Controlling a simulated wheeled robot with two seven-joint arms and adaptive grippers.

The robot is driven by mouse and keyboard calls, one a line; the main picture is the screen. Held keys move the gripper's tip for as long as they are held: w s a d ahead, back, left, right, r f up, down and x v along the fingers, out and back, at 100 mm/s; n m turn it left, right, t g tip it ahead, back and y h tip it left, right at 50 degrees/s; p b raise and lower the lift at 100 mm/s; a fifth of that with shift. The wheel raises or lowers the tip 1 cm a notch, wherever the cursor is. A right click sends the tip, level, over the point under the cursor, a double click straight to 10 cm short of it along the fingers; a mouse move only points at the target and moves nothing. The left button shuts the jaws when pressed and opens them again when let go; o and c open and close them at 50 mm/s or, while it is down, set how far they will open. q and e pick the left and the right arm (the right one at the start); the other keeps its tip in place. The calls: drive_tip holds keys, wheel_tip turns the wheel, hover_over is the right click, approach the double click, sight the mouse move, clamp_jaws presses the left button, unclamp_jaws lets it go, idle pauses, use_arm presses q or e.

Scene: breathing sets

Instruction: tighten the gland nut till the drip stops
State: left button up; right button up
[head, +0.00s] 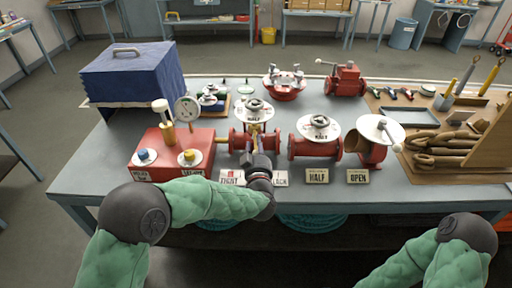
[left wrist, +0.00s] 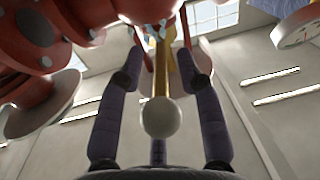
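A red valve (head: 240,141) with a white round tag (head: 255,110) stands at the table's middle, with brass parts below the tag. My left gripper (head: 258,150) is in front of it, its fingers partly hidden by my wrist. Neither finger clearly touches the rod. Small pale blue bits, possibly drops, show near the red body (left wrist: 120,8). I cannot make out the gland nut clearly. My right gripper is out of view.
To the left are a red box (head: 172,165) with a gauge (head: 187,108) and a blue-covered case (head: 132,75). Two more red valves (head: 318,148) (head: 372,152) stand right. Cards (head: 318,176) line the front edge. A tool board (head: 440,130) fills the right.

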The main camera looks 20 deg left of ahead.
use_arm(q)
drive_tip(key=shift+w+a, duration=0.1)
drive_tip(key=shift+w, duration=0.15)
clamp_jaws()
drive_tip(key=h+b, duration=0.1)
drive_tip(key=a+m+h+b, duration=0.1)
drive_tip(key=m+t+h, duration=0.1)
drive_tip(key=shift+s+a+h+b, duration=0.25)
drive_tip(key=shift+a+h+b, duration=0.05)
drive_tip(key=shift+a+b, duration=0.1)
